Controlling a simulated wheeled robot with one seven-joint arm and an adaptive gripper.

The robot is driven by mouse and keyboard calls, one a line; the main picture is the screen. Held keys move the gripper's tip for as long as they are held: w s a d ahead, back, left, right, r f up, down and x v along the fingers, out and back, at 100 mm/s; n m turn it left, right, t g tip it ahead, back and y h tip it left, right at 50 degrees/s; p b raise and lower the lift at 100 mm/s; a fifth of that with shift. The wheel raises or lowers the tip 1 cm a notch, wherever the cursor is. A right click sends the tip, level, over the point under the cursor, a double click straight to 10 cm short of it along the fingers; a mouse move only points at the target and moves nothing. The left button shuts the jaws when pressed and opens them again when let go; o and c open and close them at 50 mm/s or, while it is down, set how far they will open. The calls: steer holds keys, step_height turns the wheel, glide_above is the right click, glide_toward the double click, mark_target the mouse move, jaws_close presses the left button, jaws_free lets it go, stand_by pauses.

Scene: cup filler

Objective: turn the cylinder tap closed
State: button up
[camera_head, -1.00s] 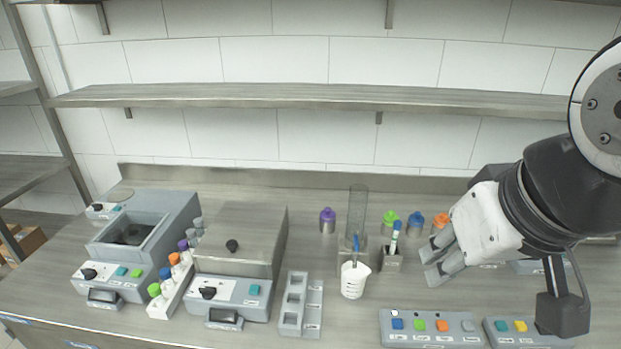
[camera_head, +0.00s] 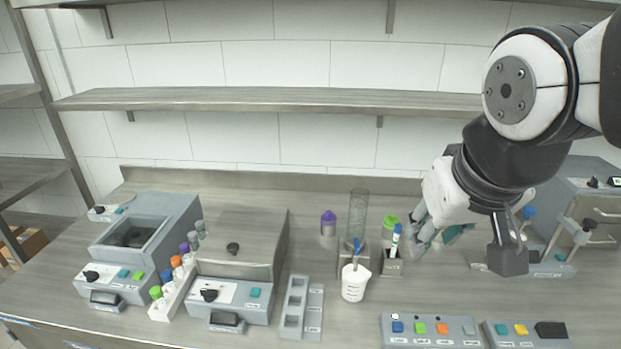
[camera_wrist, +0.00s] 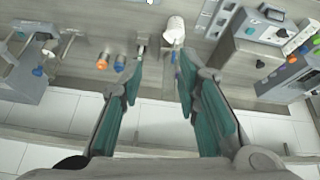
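The clear cylinder (camera_head: 359,212) stands upright in a grey stand near the back of the counter. Its small blue tap handle (camera_head: 357,245) points up at the front of the stand, over a white beaker (camera_head: 354,284). The beaker also shows in the wrist view (camera_wrist: 175,28). My gripper (camera_head: 428,236) is to the right of the cylinder, apart from it, beyond the pen holder. I cannot tell the tap's flow state.
A holder with a marker (camera_head: 392,262) stands between the beaker and my gripper. A purple-capped bottle (camera_head: 328,223) and a green-capped one (camera_head: 390,222) stand behind. Button panels (camera_head: 430,329) lie in front. Grey machines (camera_head: 230,300) and a tube rack fill the left.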

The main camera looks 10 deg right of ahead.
steer(key=w+f, duration=0.4)
steer(key=w, duration=0.7)
steer(key=g+p, duration=0.1)
glide_toward(358, 247)
steer(key=shift+m+y, duration=0.3)
steer(key=shift+m, duration=0.1)
steer(key=x, duration=0.8)
steer(key=shift+w+d+f, duration=0.1)
steer(key=shift+d+f, duration=0.15)
steer(key=shift+f, duration=0.05)
jaws_close()
